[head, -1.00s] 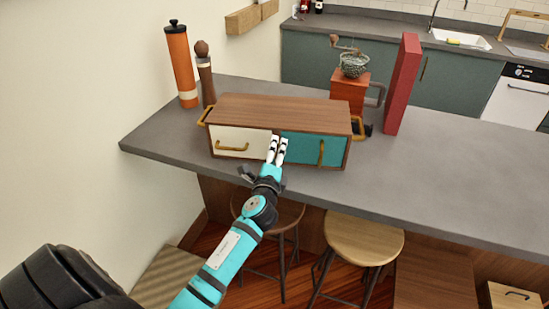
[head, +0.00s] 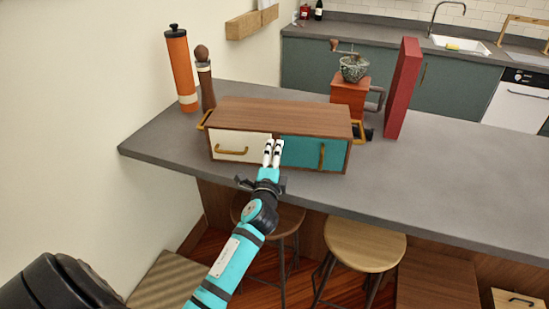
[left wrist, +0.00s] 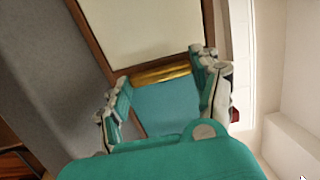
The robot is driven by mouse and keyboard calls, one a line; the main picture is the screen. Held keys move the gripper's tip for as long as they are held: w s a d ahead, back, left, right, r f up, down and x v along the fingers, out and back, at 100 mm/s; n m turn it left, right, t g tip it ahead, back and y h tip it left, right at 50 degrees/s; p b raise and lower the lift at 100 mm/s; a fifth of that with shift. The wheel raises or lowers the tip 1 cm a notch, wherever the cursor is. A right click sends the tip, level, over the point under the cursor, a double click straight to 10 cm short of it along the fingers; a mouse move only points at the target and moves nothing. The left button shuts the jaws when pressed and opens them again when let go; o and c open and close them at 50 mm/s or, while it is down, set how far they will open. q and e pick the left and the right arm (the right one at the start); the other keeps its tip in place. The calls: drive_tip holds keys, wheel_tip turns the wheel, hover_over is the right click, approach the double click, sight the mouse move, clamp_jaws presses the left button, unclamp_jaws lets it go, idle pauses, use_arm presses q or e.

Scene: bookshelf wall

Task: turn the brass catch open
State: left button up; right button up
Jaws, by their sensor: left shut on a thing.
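A small walnut cabinet (head: 285,117) stands on the grey counter, with a cream door at left (head: 236,147) and a teal door at right (head: 312,152). My left gripper (head: 272,147) is in front of the seam between the doors, and its fingers hide that spot in the head view. In the left wrist view the brass catch (left wrist: 160,73) lies across the seam between the cream and teal fronts, between the two fingers. The left gripper (left wrist: 163,85) is shut on it. My right gripper is not in view.
An orange cylinder (head: 181,70) and a dark wooden mill (head: 205,80) stand behind the cabinet at left. A red coffee grinder (head: 349,97) and a red upright slab (head: 403,88) stand behind at right. The counter at right (head: 460,160) is clear. Stools stand below.

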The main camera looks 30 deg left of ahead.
use_arm(q)
drive_tip(key=shift+f, duration=0.1)
drive_tip(key=o, duration=1.2)
drive_tip(key=v, duration=1.2)
